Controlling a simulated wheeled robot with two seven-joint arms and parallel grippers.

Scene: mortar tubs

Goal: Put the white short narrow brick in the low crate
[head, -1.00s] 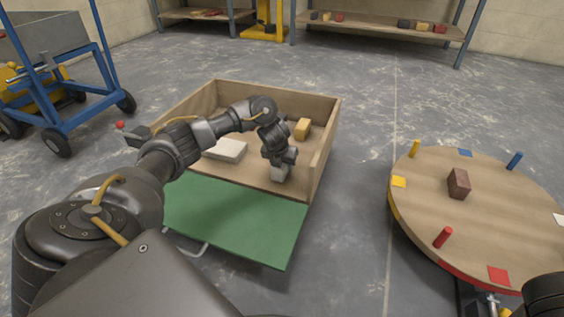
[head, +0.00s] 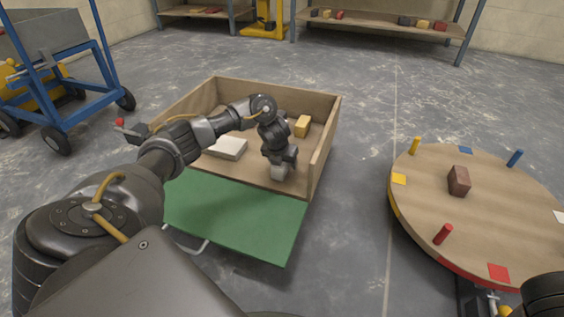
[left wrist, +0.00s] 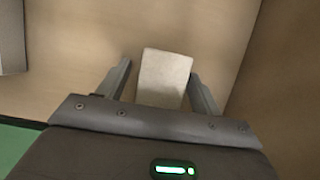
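The low crate (head: 325,150) is a wooden box with a green front panel (head: 235,220) folded down flat. The white short narrow brick (head: 279,172) is inside it, near the front right; it also shows in the left wrist view (left wrist: 164,80). My left gripper (head: 281,160) reaches down into the crate over this brick. In the left wrist view its fingers (left wrist: 160,85) stand apart on either side of the brick, with a gap on the left side and the right fingertip close to or touching the brick. The brick seems to rest on the crate floor.
A flat white brick (head: 227,148) and a yellow brick (head: 302,126) also lie in the crate. A round wooden turntable (head: 500,220) with coloured pegs and a brown brick (head: 459,181) stands to the right. A blue cart (head: 75,90) stands at left. Floor between is clear.

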